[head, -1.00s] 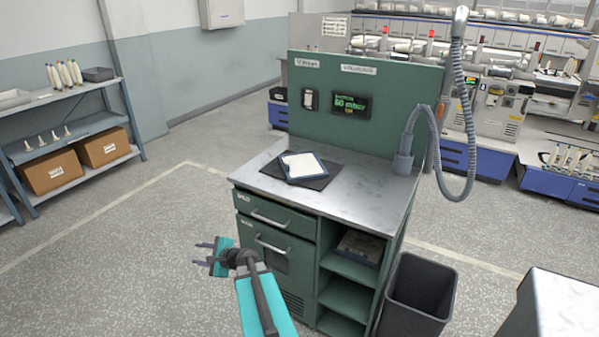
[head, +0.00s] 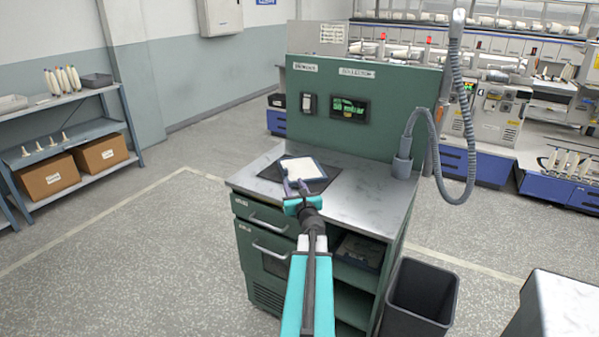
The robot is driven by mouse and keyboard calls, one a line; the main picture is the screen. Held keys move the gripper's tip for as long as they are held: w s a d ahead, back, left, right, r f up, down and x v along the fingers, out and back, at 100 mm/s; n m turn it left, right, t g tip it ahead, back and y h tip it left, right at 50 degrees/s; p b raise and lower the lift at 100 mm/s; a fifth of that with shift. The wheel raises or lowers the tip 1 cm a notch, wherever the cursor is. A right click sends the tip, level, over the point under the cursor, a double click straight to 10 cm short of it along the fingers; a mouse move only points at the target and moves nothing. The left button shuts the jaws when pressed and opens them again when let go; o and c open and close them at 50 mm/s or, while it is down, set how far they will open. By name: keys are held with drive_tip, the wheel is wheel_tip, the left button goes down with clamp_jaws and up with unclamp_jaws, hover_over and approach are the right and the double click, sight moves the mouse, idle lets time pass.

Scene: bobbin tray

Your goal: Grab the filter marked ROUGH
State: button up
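A flat white filter with a dark blue frame (head: 305,165) lies on a dark mat (head: 270,172) on top of the green workstation. No marking on it is readable from here. Another flat, framed item (head: 360,250) lies on the upper open shelf below the worktop, partly hidden in shadow; I cannot read any word on it. My gripper (head: 292,186) is over the front edge of the worktop, its fingers pointing at the near edge of the white filter and overlapping it in the picture. Its fingers look apart, and I see nothing held between them. Whether they touch the filter cannot be told.
The workstation (head: 350,200) has a back panel with a switch and green display (head: 348,109). A grey hose (head: 470,150) hangs at its right. A dark bin (head: 420,300) stands at front right. A shelf rack (head: 70,140) stands left, with open floor between.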

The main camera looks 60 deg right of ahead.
sight(286, 171)
drive_tip(key=shift+w, duration=0.15)
drive_tip(key=shift+p+x, duration=0.85)
drive_tip(key=shift+x, duration=3.15)
drive_tip(key=shift+w+d+f, duration=0.1)
drive_tip(key=shift+w+d, duration=0.05)
drive_tip(key=shift+d, duration=0.05)
drive_tip(key=shift+p+x, duration=1.05)
drive_tip(key=shift+x, duration=1.5)
drive_tip(key=shift+w+a+f, duration=0.1)
drive_tip(key=shift+w, duration=0.05)
clamp_jaws()
